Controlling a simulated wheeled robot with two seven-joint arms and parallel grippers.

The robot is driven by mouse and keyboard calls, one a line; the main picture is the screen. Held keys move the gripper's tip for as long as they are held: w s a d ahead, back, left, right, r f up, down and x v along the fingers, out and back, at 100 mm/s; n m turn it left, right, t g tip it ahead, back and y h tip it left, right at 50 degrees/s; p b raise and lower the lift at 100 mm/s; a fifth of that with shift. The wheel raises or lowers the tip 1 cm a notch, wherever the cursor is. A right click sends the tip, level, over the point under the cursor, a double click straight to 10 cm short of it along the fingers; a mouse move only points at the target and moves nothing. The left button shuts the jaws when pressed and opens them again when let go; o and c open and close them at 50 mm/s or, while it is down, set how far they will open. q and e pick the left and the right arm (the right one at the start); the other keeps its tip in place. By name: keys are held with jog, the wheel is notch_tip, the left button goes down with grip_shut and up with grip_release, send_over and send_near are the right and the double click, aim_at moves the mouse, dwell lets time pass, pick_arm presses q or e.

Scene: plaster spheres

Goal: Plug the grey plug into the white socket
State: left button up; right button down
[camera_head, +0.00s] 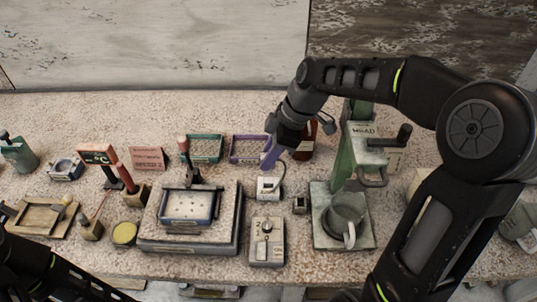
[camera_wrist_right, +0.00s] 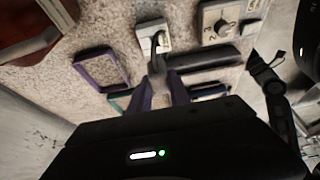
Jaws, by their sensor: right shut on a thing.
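The white socket (camera_head: 268,188) is a small pale box on the speckled worktop, right of the stacked block and tray. It also shows in the right wrist view (camera_wrist_right: 152,27). My right gripper (camera_head: 270,158) points down just above and behind it, with purple fingers. In the right wrist view, its fingers (camera_wrist_right: 160,88) are shut on the grey plug (camera_wrist_right: 156,64). A grey curved cord runs between the plug and the socket area; whether the plug touches the socket cannot be told. The fingers hide most of the plug in the head view. My left arm enters at bottom left, its gripper out of frame.
A purple tray (camera_head: 249,149) and a green tray (camera_head: 206,148) lie behind. A device with a knob (camera_head: 266,242) stands in front, and a small grey block (camera_head: 299,205) sits to the right. A green press (camera_head: 343,218) with a metal cup stands further right.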

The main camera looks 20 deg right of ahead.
jog(key=shift+f+b, duration=0.2)
jog(key=shift+b, duration=0.15)
jog(key=shift+f+b, duration=1.95)
jog(key=shift+f, duration=0.25)
jog(key=shift+b, duration=0.4)
jog(key=shift+f+b, duration=1.5)
jog(key=shift+f, duration=0.1)
jog(key=c, duration=1.1)
grip_release()
jog(key=shift+r, duration=0.15)
